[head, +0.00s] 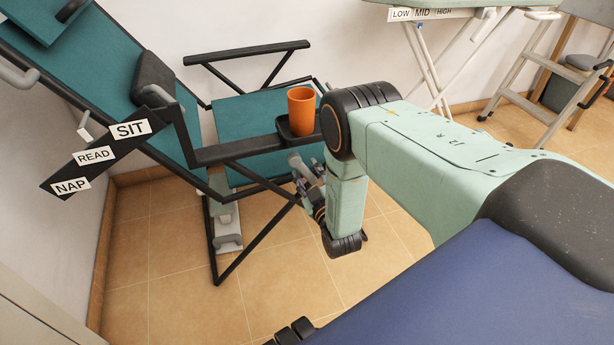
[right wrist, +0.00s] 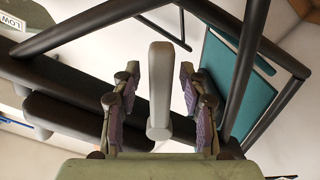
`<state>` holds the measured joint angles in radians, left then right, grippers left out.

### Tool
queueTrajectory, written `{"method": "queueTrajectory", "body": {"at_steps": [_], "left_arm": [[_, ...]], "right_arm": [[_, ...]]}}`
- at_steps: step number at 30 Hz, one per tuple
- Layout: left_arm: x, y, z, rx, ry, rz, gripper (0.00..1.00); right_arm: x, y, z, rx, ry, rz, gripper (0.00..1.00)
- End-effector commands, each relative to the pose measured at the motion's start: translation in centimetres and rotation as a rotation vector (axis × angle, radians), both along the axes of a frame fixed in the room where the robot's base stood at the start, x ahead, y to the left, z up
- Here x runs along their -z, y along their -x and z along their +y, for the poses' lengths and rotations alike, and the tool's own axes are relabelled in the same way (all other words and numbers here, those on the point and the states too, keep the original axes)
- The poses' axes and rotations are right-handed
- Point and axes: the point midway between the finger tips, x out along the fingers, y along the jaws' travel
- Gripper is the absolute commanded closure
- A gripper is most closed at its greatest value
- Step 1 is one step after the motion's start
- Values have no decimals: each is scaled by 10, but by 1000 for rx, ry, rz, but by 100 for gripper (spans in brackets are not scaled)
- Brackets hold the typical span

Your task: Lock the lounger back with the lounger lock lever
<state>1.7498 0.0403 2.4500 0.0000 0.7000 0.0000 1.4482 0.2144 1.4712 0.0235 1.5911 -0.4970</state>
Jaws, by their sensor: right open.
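The lounger has a teal seat (head: 240,118) and a tilted teal back (head: 95,70) on a dark frame. A dark plate on it carries the labels SIT (head: 130,129), READ (head: 94,156) and NAP (head: 70,186). My right gripper (head: 306,180) is below the near armrest, partly hidden by my own arm. In the right wrist view, its open fingers (right wrist: 158,105) stand on both sides of a grey lever (right wrist: 160,85), apart from it. The lever looks like the lounger lock lever; it shows small in the head view (head: 299,165). My left gripper is out of view.
An orange cup (head: 301,110) stands in a dark holder on the near armrest (head: 235,151), close to my right arm. Dark frame bars surround the gripper. An ironing board marked LOW, MID, HIGH and a step ladder (head: 540,100) stand behind right. The tiled floor (head: 175,270) is clear at front left.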

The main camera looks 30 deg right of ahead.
Motion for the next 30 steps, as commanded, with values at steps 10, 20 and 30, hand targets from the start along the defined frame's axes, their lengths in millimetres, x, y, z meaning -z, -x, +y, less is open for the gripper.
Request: {"method": "queueTrajectory", "body": {"at_steps": [10, 20, 30], "left_arm": [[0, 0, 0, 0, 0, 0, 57], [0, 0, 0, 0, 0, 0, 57], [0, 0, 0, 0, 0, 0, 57]], "right_arm": [[0, -2, 1, -1, 0, 0, 62], [0, -2, 1, -1, 0, 0, 90], [0, -2, 1, -1, 0, 0, 100]]}}
